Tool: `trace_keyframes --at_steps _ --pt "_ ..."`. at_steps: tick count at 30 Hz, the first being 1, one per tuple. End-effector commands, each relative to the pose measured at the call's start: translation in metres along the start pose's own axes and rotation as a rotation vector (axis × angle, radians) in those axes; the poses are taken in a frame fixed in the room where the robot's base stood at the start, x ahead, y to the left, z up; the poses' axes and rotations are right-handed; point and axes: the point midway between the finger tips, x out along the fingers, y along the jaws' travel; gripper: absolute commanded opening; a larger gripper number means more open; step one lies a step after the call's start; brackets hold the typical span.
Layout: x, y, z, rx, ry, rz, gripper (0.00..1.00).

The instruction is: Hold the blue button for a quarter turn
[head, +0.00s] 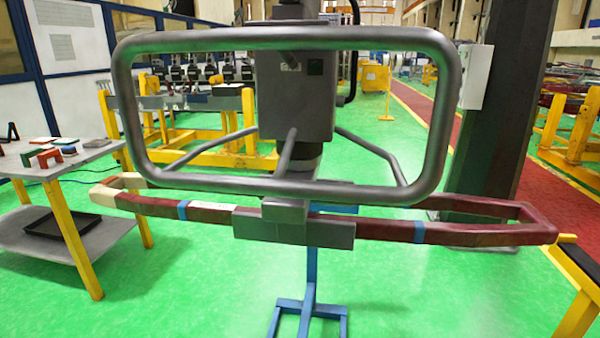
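No blue button can be made out in the head view. A grey machine head (296,105) hangs in the middle, with a small dark square (315,68) on its front that is too small to identify. A large grey tubular handle frame (285,187) surrounds it and stands out in front. Below, a grey clamp (293,225) sits around the middle of a long dark red coil (450,234) with blue bands. The coil lies roughly level. My gripper is not in view.
A blue stand (311,265) rises from the green floor under the clamp. A table (62,165) with small coloured blocks is at left. A dark column (505,100) and a yellow trestle (581,305) are at right. Green floor is open between them.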

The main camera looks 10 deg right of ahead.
Motion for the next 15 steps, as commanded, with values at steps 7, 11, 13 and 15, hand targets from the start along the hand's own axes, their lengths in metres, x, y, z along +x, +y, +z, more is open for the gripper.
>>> trace_keyframes --at_steps 7,11,13,15 --pt "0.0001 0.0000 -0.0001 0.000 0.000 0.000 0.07" --pt "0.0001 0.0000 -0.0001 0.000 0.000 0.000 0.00" --pt "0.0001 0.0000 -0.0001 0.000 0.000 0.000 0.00" --pt "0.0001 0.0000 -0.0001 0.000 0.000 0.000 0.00"
